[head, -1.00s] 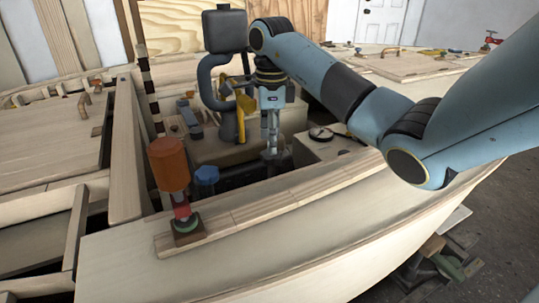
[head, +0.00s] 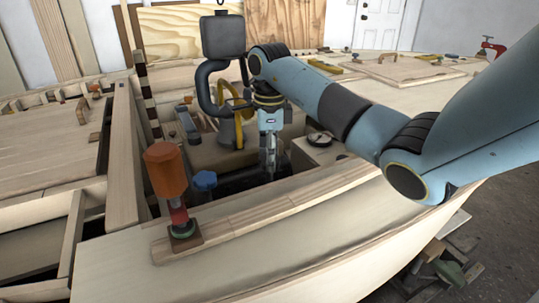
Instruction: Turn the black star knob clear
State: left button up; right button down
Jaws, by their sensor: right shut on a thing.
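My right arm reaches in from the right, and its gripper (head: 268,172) points down into the open well of the plywood hull. Its fingers are shut at the dark floor of the well. The black star knob does not show clearly; the fingers and the shadow hide the spot where they close on it. My left gripper is not in view.
An orange-topped post (head: 167,172) stands on the near rim, with a blue knob (head: 204,181) beside it. A grey bent pipe with a box (head: 222,38) rises behind the well. A round black dial (head: 319,139) sits right of the gripper.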

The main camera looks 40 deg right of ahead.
jog(key=shift+m+p, duration=0.3)
jog(key=shift+m, duration=1.2)
jog(key=c, duration=1)
grip_release()
jog(key=shift+o, duration=0.2)
jog(key=shift+a, duration=0.1)
notch_tip(320, 180, up, 8)
jog(key=shift+f, duration=0.25)
jog(key=shift+c, duration=0.3)
